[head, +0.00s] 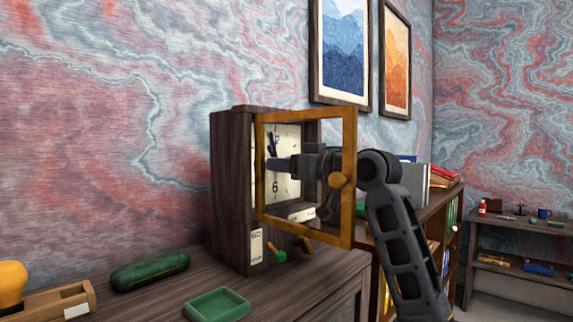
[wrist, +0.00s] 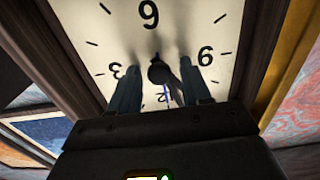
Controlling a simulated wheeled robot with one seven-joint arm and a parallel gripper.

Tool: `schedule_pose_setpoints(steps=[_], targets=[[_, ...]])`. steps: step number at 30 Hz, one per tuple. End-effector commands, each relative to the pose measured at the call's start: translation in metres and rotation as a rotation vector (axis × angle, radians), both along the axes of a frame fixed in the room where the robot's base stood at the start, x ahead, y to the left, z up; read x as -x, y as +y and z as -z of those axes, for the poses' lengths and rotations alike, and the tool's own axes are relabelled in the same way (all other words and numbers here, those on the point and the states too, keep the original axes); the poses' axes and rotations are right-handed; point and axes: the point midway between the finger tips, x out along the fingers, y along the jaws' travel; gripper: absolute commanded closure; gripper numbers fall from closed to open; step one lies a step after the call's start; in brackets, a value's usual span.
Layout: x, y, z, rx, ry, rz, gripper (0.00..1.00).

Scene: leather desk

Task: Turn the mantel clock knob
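The mantel clock (head: 231,190) is a dark wooden box on the desk. Its gold-framed glass door (head: 349,125) is swung open, with a round gold knob (head: 338,181) on its frame. My gripper (head: 272,164) reaches in to the cream dial (head: 292,140), partly seen through the glass. In the wrist view the dial (wrist: 190,20) fills the top, and a dark round hub or knob (wrist: 158,74) sits at its centre. My open fingers (wrist: 158,80) point at the dial, one on each side of this hub, with visible gaps. Part of the dial is hidden behind my gripper.
A green case (head: 150,271), a green tray (head: 217,305) and a wooden box (head: 55,303) lie on the desk left of and before the clock. A small green piece (head: 279,255) is at the clock's base. A bookshelf (head: 437,205) stands right, behind my arm.

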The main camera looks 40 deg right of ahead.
Motion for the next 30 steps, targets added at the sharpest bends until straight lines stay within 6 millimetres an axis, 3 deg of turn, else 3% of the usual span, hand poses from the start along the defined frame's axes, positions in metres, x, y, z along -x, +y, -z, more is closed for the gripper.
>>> schedule_pose_setpoints(steps=[14, 30], targets=[[0.0004, -0.0001, 0.0001, 0.000, 0.000, 0.000, 0.99], [0.0003, 0.0001, -0.0009, -0.023, 0.002, 0.000, 1.00]])
